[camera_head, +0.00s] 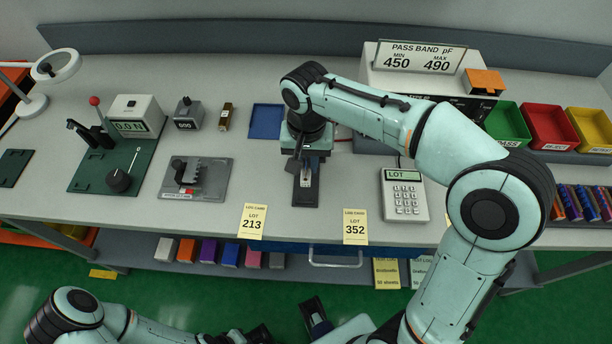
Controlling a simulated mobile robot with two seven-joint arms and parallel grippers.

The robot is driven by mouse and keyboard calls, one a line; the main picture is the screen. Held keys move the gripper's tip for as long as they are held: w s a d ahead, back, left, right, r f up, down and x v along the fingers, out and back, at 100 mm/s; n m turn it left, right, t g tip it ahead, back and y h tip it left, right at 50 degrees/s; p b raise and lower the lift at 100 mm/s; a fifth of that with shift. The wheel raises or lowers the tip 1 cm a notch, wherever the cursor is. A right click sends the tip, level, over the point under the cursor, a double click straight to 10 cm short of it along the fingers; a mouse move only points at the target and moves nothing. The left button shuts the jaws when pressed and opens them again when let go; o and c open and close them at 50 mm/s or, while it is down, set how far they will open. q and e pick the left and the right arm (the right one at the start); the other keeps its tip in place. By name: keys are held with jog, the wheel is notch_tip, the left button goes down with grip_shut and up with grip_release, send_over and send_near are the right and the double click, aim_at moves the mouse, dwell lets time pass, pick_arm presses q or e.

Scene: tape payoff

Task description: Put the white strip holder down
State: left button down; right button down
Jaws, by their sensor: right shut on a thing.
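My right gripper (304,184) reaches down over the middle of the bench, near its front. It is shut on a small pale piece, which I take to be the white strip holder (305,179). Dark parts surround the piece, and the gripper hides most of it. I cannot tell whether it touches the bench. My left gripper (317,314) is low at the bottom edge, in front of the bench and away from the holder. Its jaw opening is unclear.
A blue mat (266,121) lies behind left of the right gripper. A grey fixture (195,181) stands left, a keypad device (404,195) right. Lot cards (252,222) hang at the front edge. Green, red and yellow bins (548,126) stand at the right.

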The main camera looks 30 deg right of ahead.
aim_at(306, 175)
jog(key=shift+f+b, duration=0.4)
jog(key=shift+f, duration=2.4)
jog(key=shift+f, duration=0.1)
jog(key=c, duration=1)
grip_release()
jog(key=shift+r, duration=0.25)
notch_tip(306, 175, up, 12)
jog(key=shift+f+p, duration=0.1)
jog(key=shift+p, duration=1)
